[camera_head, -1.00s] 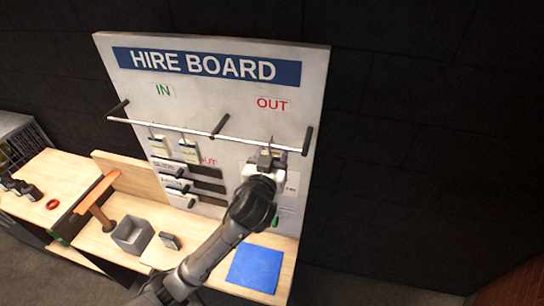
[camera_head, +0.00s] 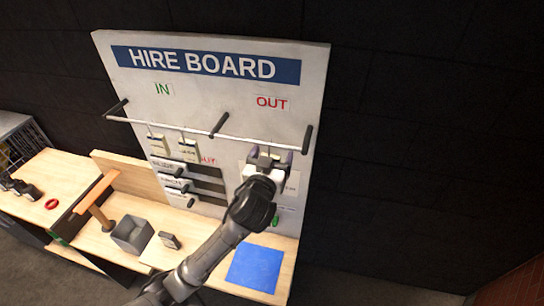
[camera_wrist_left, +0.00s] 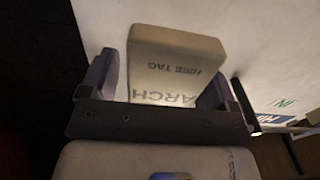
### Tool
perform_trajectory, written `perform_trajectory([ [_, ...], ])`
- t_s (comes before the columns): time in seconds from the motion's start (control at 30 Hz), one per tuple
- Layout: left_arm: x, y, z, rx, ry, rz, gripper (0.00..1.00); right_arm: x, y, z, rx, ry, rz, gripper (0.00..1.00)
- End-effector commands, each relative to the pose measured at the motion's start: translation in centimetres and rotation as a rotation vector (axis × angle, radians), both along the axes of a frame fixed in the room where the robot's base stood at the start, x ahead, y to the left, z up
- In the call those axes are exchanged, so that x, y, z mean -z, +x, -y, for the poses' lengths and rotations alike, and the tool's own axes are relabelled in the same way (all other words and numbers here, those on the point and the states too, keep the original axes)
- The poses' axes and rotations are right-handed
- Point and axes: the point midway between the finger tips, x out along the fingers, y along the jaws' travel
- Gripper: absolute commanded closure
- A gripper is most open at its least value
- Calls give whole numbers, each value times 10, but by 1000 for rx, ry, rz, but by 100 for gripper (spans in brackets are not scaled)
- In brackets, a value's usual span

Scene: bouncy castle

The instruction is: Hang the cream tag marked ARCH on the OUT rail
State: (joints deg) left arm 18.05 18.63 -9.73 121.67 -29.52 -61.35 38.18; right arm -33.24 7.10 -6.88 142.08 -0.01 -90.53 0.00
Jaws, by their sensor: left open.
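The cream tag (camera_wrist_left: 172,65), with HIRE TAG and ARCH lettering upside down, shows between the fingers of my left gripper (camera_wrist_left: 158,85) in the left wrist view. The fingers are spread, with a gap at the left finger; I cannot tell whether the right one touches the tag. In the head view my left gripper (camera_head: 269,157) is just below the OUT rail (camera_head: 262,142), under the red OUT label (camera_head: 272,103). It mostly hides the tag there, and I cannot see whether the tag's hook is over the rail.
Two cream tags (camera_head: 188,150) hang from the IN rail (camera_head: 160,126) on the left of the board (camera_head: 210,95). A grey bin (camera_head: 132,235), a small dark block (camera_head: 170,240) and a blue mat (camera_head: 256,268) lie on the bench below. Dark pegs stick out from the board.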

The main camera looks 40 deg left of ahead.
Motion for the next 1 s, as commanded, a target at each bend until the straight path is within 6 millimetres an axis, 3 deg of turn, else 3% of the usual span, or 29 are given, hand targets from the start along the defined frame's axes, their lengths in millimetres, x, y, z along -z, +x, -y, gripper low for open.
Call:
perform_trajectory([
  [0.27, 2, -12, 6, 2, -1, 1, 18, 5, 0, 1, -2, -2, -1, 57],
  [0.77, 2, -102, 45, 1, -4, 1, 18, 27, 0, -2, 5, 8, -1, 57],
  [1.0, -2, -120, 53, 1, -1, -3, 18, 5, 0, -3, 5, 10, 2, 57],
])
